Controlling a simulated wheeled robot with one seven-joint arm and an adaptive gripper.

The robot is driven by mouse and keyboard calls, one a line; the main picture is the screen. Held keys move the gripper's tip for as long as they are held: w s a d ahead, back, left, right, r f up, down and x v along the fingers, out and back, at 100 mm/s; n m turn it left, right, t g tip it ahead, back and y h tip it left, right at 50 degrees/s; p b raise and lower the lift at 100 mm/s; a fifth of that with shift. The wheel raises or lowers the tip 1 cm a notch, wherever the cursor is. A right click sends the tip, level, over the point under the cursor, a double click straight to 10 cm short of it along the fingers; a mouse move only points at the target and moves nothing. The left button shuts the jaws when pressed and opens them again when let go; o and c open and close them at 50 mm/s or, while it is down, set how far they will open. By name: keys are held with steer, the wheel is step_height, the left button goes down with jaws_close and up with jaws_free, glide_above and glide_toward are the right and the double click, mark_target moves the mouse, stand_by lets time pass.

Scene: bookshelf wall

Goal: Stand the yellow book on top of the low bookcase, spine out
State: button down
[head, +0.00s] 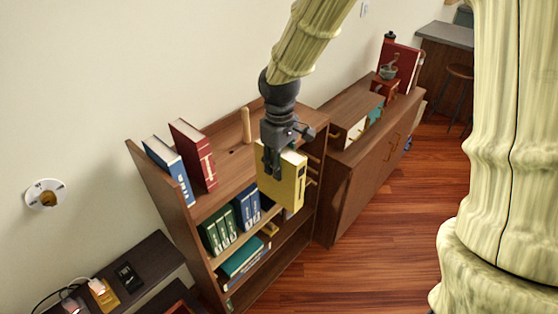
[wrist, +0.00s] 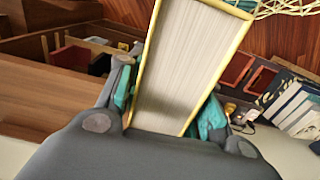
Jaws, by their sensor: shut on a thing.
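The yellow book (head: 286,180) hangs in my gripper (head: 272,165), in front of and partly over the right part of the low bookcase. My gripper is shut on it from above, with fingers on both sides. In the wrist view the book (wrist: 185,60) shows its pale page edges between yellow covers, and teal finger pads press beside it at my gripper (wrist: 168,105). A dark-marked narrow yellow face, likely the spine, faces right in the head view. The low bookcase (head: 228,172) has a bare wooden top in the middle. I cannot tell the book's exact height above it.
A blue book (head: 168,168) and a red book (head: 194,155) stand at the top's left end. A wooden peg (head: 246,125) rises near its back. Shelves below hold green books (head: 219,231) and blue books (head: 247,207). A longer cabinet (head: 370,145) adjoins on the right.

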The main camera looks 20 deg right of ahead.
steer(key=w+a+f, duration=0.1)
steer(key=w+a, duration=0.4)
steer(key=w, duration=0.7)
steer(key=w+a+f, duration=0.1)
steer(key=w+a, duration=0.4)
steer(key=w, duration=0.6)
steer(key=shift+w+a+f, duration=0.25)
steer(key=shift+w+a, duration=0.1)
steer(key=shift+a, duration=0.05)
stand_by(0.7)
stand_by(0.3)
steer(key=shift+d+f, duration=0.1)
